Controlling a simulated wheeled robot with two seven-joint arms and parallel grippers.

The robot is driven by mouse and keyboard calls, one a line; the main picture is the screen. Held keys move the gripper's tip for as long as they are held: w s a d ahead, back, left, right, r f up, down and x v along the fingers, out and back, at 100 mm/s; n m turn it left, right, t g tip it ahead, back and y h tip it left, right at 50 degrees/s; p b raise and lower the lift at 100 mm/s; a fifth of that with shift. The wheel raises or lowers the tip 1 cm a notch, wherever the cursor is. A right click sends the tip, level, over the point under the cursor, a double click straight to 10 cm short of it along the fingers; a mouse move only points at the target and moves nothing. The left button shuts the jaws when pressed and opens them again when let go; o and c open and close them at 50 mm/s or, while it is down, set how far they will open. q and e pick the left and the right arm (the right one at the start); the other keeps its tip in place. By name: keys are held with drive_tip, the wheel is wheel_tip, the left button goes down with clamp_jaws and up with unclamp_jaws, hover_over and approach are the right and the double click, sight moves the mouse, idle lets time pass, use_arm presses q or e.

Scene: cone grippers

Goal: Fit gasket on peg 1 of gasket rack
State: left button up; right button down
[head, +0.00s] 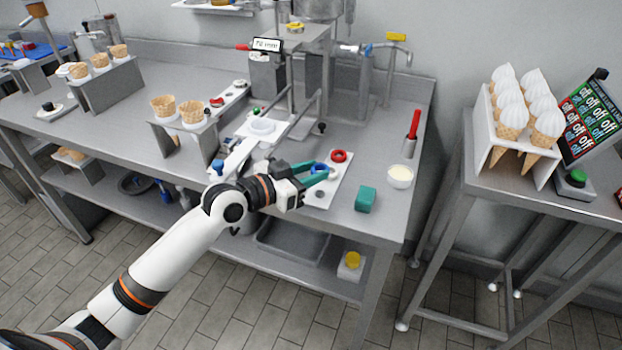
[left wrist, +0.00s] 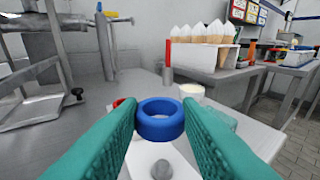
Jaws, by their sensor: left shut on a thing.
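My left gripper (head: 318,172) has teal fingers and is shut on a blue ring, the gasket (left wrist: 160,128). The gasket sits between the fingertips, and its hole shows in the left wrist view. It is held above a white plate (head: 338,190), which looks like the gasket rack. A red ring (head: 339,156) lies at the plate's far end. A rounded grey knob (left wrist: 161,169), perhaps a peg, shows just below and nearer than the gasket. The peg numbers cannot be read. The right gripper is not in view.
A teal block (head: 365,199) and a white bowl (head: 400,176) stand right of the plate. A steel machine (head: 300,75) stands behind. The table's front edge is close.

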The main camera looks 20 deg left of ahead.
sight(311, 199)
use_arm(q)
drive_tip(key=shift+d, duration=0.1)
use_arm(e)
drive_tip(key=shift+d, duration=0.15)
